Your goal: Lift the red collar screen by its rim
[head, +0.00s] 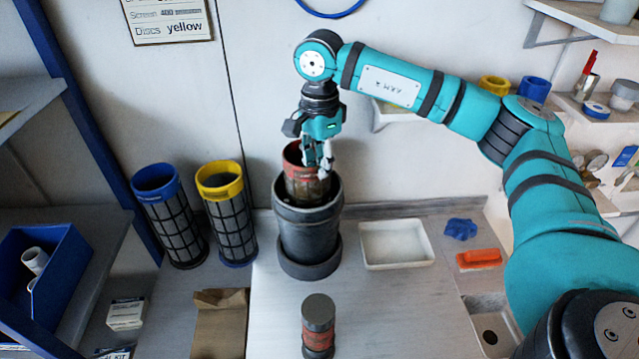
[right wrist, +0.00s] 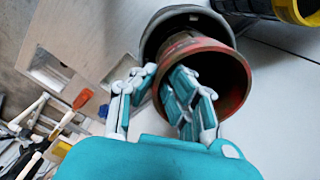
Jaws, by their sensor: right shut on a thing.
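The red collar screen (head: 296,172) stands in the dark grey reactor vessel (head: 308,225), with its red collar and a short part of its body above the vessel's rim. My right gripper (head: 322,172) is above it at the collar's right side, shut on the rim. In the right wrist view, one finger is inside the red collar (right wrist: 218,60) and the other is outside, with the wall between the fingertips (right wrist: 158,85). The vessel's grey rim (right wrist: 160,22) shows behind the collar. The lower part of the screen is hidden in the vessel. My left gripper is not in view.
A blue-collared screen (head: 172,215) and a yellow-collared screen (head: 229,212) stand left of the vessel. A white tray (head: 397,265) lies to its right, with a blue cloth (head: 461,228) and an orange-red item (head: 479,258) beyond. A grey-and-red cylinder (head: 318,322) stands in front.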

